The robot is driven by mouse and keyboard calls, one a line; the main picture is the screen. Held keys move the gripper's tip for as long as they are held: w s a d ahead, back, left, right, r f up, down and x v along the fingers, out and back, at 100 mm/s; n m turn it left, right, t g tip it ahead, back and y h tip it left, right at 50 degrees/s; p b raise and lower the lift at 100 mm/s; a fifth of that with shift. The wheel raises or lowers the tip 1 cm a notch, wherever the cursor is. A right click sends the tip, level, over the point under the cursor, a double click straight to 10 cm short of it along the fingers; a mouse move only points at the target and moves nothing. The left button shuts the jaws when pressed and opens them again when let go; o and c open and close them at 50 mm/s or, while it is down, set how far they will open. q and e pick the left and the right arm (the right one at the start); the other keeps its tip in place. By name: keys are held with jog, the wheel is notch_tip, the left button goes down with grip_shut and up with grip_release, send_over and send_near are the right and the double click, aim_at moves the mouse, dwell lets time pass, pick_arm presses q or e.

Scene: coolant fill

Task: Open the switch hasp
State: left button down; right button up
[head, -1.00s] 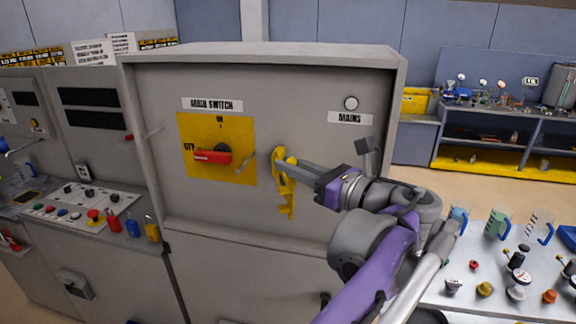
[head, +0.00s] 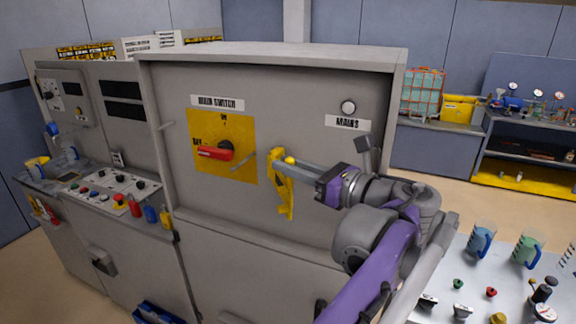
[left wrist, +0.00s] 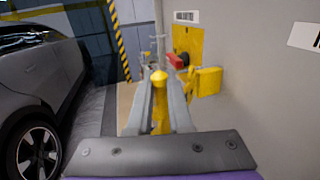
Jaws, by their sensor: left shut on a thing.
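The yellow switch hasp (head: 282,190) hangs on the grey cabinet front, right of the yellow switch plate (head: 237,169). The red main switch handle (head: 215,153) lies level, pointing at the OFF mark. My left gripper (head: 289,162) is shut on the hasp near its top, at a yellow knob. In the left wrist view the yellow knob (left wrist: 159,77) shows between the two grey fingers, with a yellow bar running down between them. A yellow block (left wrist: 208,80) of the hasp shows to the right. My right gripper is not in view.
A control panel (head: 97,188) with buttons and padlocks is at the left. A table (head: 460,268) with jugs and small parts stands at lower right. A car (left wrist: 35,95) shows in the left wrist view.

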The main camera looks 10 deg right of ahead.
pick_arm(q)
jog(key=shift+r, duration=0.1)
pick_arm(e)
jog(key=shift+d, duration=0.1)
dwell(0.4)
pick_arm(q)
jog(key=c, duration=0.8)
grip_release()
jog(key=shift+w, duration=0.1)
jog(key=shift+c, duration=0.2)
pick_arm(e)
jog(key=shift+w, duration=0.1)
pick_arm(q)
jog(key=b+v, duration=0.1)
jog(key=v, duration=0.9)
jog(key=shift+s+d, duration=0.25)
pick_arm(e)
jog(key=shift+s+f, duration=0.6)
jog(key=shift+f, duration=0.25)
